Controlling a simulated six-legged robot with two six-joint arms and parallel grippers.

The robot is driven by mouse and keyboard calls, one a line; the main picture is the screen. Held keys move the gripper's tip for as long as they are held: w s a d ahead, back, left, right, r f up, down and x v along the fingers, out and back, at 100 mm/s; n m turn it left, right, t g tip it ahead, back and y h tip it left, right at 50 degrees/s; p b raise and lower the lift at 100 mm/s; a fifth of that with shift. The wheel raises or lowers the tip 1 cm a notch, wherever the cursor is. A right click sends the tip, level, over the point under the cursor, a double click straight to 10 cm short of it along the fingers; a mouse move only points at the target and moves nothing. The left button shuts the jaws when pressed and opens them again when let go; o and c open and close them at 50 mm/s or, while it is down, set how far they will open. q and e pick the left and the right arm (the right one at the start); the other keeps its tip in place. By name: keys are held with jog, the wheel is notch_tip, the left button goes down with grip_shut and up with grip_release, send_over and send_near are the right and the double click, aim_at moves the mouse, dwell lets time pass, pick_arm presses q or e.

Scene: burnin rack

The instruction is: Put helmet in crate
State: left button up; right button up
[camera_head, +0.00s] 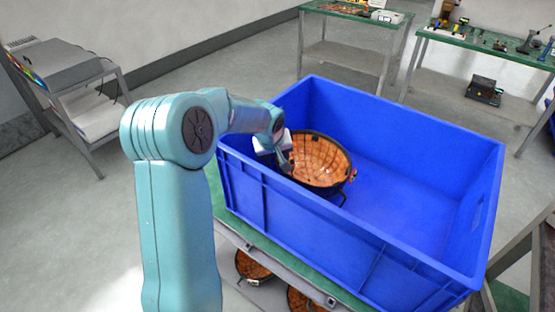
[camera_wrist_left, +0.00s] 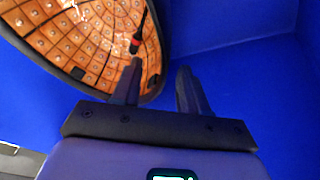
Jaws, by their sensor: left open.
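The helmet (camera_head: 322,160), a dark shell with an orange tiled inside, is in the blue crate (camera_head: 420,175), toward its left end, with its open side facing up and tilted. It also shows at the upper left of the left wrist view (camera_wrist_left: 95,40). My left gripper (camera_head: 284,163) is at the helmet's near left side, inside the crate. In the left wrist view its two fingers (camera_wrist_left: 160,90) are apart, with nothing seen held between them. One finger overlaps the helmet's rim in the picture; I cannot tell if they touch. My right gripper is not in view.
The crate stands on a green-topped rack (camera_head: 228,222). More orange-lined helmets (camera_head: 252,266) are on the shelf below. A cart (camera_head: 75,85) stands at left, and tables with tools (camera_head: 490,45) stand behind. The crate's right part is empty.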

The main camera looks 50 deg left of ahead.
pick_arm(q)
jog(key=v, duration=1)
jog(key=shift+s+d, duration=0.1)
